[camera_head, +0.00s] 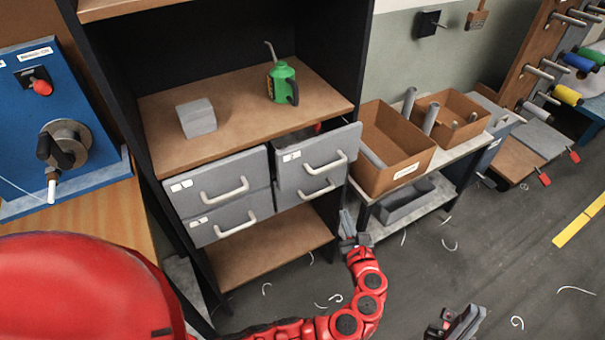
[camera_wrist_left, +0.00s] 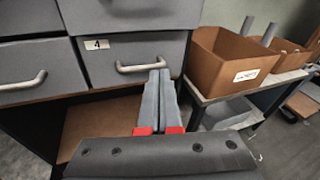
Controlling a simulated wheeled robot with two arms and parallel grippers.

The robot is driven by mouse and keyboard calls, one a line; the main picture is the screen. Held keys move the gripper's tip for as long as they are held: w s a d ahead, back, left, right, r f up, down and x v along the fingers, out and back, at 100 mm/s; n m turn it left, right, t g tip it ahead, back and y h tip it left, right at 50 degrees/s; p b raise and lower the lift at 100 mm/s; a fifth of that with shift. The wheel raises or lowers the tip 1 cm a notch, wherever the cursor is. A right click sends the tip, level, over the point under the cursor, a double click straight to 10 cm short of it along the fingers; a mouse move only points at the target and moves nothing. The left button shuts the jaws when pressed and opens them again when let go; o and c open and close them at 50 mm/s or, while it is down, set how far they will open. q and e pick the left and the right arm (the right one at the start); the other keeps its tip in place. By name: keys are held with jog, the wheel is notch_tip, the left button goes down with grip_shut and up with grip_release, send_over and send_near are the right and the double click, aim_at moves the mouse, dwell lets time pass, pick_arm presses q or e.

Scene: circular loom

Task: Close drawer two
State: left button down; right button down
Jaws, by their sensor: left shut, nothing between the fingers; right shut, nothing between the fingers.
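Drawer two, which I take to be the upper right drawer (camera_head: 292,172) of the shelf unit, stands pulled out in the head view, with its dark inside showing behind the grey front. The lower part of its front shows at the top of the left wrist view (camera_wrist_left: 115,16). My left gripper (camera_head: 347,218) is shut and empty, below and to the right of that drawer, apart from its front in the head view. In the left wrist view its fingers (camera_wrist_left: 161,78) point toward the lower right drawer, labelled 4 (camera_wrist_left: 105,65). My right gripper (camera_head: 464,318) is shut and empty, low over the floor.
The two left drawers (camera_head: 212,178) look shut. A green oil can (camera_head: 282,85) and a grey block (camera_head: 196,117) stand on the shelf above. A side table with cardboard bins (camera_head: 385,175) stands close to the right. The floor in front is mostly clear, with scattered pale scraps.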

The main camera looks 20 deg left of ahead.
pick_arm(q)
jog(key=s+a+r+n+g+y, duration=0.2)
jog(key=s+a+r+g+y, duration=0.1)
jog(key=s+r+y, duration=0.4)
jog(key=h, duration=0.1)
send_near(297, 170)
jog(key=p+x, duration=0.1)
jog(key=x, duration=0.4)
jog(key=shift+w+a+r+p, duration=0.15)
jog(key=shift+a+r+p, duration=0.05)
jog(key=shift+a+p, duration=0.2)
jog(key=shift+w+a+f, duration=0.15)
jog(key=shift+w+a, duration=0.2)
jog(key=shift+a, duration=0.1)
